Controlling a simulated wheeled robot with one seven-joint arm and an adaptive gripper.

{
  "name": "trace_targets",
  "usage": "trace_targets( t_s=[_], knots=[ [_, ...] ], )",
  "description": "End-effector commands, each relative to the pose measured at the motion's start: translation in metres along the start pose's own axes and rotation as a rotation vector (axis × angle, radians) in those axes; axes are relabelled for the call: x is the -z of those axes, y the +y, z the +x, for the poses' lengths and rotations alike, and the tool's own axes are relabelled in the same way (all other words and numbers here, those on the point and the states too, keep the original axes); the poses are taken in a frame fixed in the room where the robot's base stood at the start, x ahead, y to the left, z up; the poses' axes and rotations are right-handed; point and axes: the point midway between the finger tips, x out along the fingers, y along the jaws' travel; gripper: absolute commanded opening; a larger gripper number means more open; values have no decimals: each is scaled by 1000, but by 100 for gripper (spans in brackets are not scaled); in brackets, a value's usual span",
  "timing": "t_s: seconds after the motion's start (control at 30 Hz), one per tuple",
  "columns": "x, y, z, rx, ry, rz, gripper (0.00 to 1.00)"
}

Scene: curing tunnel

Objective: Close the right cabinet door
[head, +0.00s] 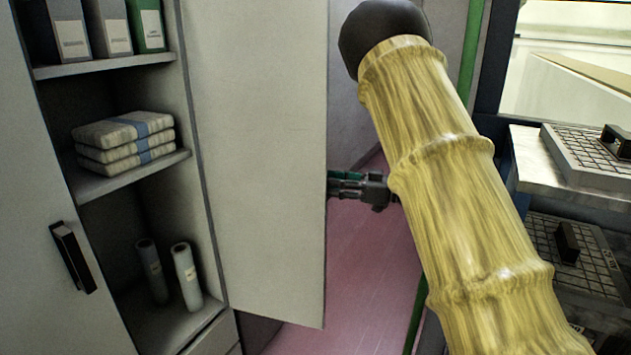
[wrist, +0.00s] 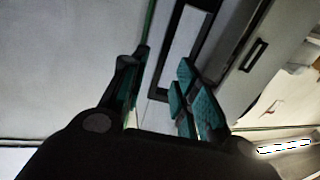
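The right cabinet door (head: 258,150) is a pale grey panel standing wide open, swung out from the cabinet. My gripper (head: 345,185) is at the door's free edge in the head view, about mid-height. Its teal-padded fingers meet the edge in the picture, and their tips seem hidden behind the panel. I cannot tell whether they touch it. In the wrist view my gripper (wrist: 160,88) has its fingers apart, with nothing clearly held between them. My yellow-sleeved arm hides part of the area right of the door.
The left cabinet door (head: 30,200) has a dark handle (head: 72,257). The shelves hold binders (head: 72,30), stacked wrapped packs (head: 124,140) and two rolls (head: 186,276). At right stands a rack with grid trays (head: 590,155). Pink floor (head: 350,270) shows between.

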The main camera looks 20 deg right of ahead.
Motion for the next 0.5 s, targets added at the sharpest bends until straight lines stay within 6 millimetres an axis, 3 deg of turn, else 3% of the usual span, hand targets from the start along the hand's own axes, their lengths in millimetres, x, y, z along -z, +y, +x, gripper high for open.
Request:
trace_targets(
  t_s=[0.23, 0.5],
  knots=[
    [0, 0, 37, 1, -1, -1, 30],
    [0, 0, 55, 0, 0, 0, 30]
  ],
)
